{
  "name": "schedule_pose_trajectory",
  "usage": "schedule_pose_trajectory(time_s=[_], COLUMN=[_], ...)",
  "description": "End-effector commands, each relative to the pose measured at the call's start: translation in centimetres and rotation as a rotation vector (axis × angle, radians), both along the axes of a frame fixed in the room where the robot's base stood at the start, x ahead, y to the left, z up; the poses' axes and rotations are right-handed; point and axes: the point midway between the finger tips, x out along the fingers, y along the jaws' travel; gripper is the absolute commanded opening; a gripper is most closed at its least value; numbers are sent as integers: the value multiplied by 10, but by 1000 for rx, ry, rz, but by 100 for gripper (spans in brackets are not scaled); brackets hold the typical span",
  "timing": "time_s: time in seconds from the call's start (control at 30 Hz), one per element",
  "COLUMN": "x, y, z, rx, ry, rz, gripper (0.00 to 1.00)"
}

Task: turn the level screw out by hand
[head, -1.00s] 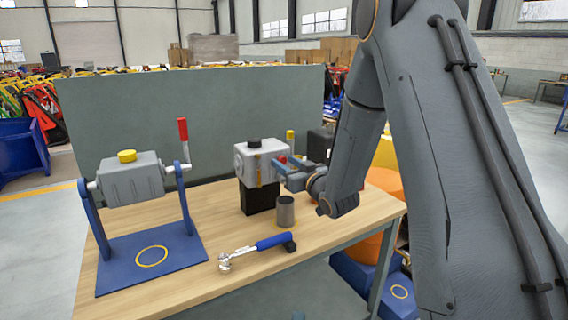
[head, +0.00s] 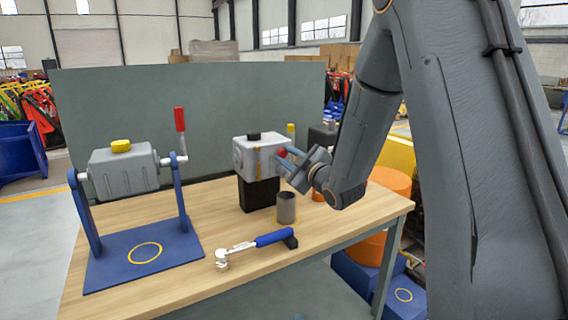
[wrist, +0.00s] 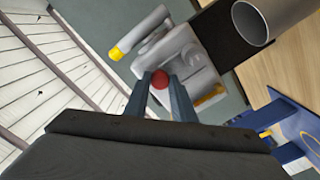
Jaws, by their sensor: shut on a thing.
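The level screw (head: 283,153) has a red head and sits on the right side of a light grey housing (head: 250,152), which stands on a black block (head: 258,194). My gripper (head: 289,161) reaches in from the right and is shut on the red screw. In the wrist view, the red screw head (wrist: 160,80) lies between the two fingertips of my gripper (wrist: 160,86), close against the grey housing (wrist: 180,55). The screw's shaft is hidden.
A grey cup (head: 286,208) stands below my gripper. A blue-handled wrench (head: 262,241) lies near the table's front edge. A second grey housing (head: 125,173) hangs in a blue stand (head: 112,262) at left. A grey panel (head: 185,115) rises behind the wooden table (head: 225,205).

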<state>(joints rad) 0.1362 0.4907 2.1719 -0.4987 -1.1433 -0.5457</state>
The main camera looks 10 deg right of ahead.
Motion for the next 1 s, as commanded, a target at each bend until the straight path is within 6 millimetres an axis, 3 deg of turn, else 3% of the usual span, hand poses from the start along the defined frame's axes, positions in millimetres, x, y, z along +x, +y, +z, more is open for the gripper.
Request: schedule_pose_trajectory(time_s=[0.47,1.0], x=[0,1], y=[0,0], z=[0,-3], rx=[-103,-717], ry=[-34,-236], rz=[-1,-2], gripper=[7,7])
